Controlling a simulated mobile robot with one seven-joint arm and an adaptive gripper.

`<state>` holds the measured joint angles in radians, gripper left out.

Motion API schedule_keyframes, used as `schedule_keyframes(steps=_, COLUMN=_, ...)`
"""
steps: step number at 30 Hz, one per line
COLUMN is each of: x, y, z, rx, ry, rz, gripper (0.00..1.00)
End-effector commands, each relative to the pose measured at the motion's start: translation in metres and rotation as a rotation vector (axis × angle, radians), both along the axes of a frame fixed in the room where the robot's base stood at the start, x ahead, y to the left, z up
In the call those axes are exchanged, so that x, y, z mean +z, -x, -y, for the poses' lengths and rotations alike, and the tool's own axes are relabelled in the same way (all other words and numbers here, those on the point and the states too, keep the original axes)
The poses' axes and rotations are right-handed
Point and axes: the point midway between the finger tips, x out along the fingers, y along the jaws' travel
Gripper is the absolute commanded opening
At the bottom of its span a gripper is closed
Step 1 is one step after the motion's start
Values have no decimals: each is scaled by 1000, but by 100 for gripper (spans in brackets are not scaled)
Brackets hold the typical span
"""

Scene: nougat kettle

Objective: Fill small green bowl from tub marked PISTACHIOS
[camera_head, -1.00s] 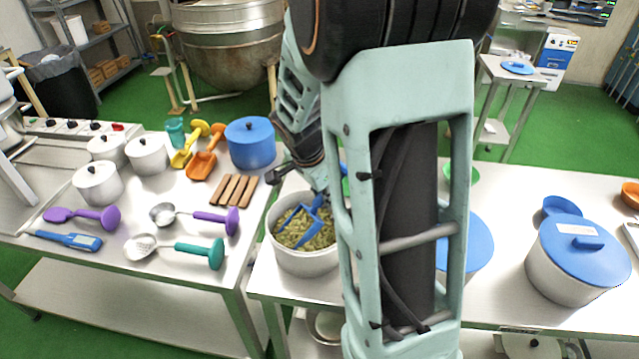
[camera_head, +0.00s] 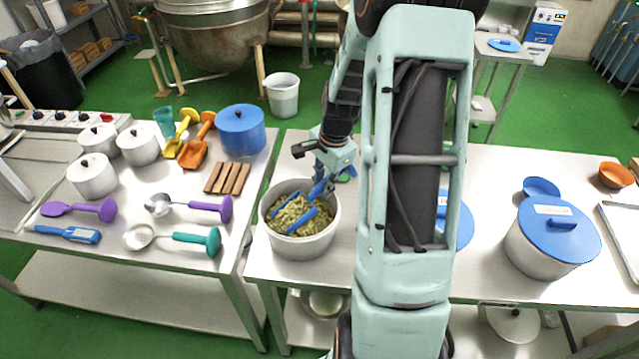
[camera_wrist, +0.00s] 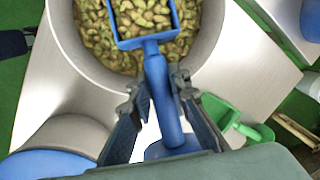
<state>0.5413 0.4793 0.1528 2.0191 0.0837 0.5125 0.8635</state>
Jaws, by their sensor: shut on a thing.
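An open white tub (camera_head: 300,249) of green-brown pistachios stands at the left end of the right table; no label shows on it. My gripper (camera_head: 325,184) is above the tub's right rim and shut on the handle of a blue scoop (camera_head: 306,223). In the wrist view, the handle (camera_wrist: 160,85) lies between my fingers (camera_wrist: 155,95). The scoop's pan is in the tub, with pistachios inside its blue walls. I cannot tell how deep it sits. The small green bowl is not clearly visible; my arm covers part of the table.
A green scoop-like tool (camera_wrist: 228,118) lies beside the tub. A blue-lidded tub (camera_head: 540,245), a blue bowl (camera_head: 541,188) and orange bowls (camera_head: 615,175) are at right. The left table holds pots, a blue pot (camera_head: 241,133), ladles and scoops.

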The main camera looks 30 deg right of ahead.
Motion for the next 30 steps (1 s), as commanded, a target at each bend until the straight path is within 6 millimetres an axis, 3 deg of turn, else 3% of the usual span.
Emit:
schedule_keyframes(steps=11, x=15, y=-5, z=27, rx=-5, ry=-265, rz=-31, gripper=0)
schedule_keyframes(steps=19, x=34, y=-7, z=41, rx=0, ry=-361, rz=-47, gripper=0)
schedule_keyframes(steps=30, x=68, y=-8, z=44, rx=0, ry=-391, rz=-53, gripper=0)
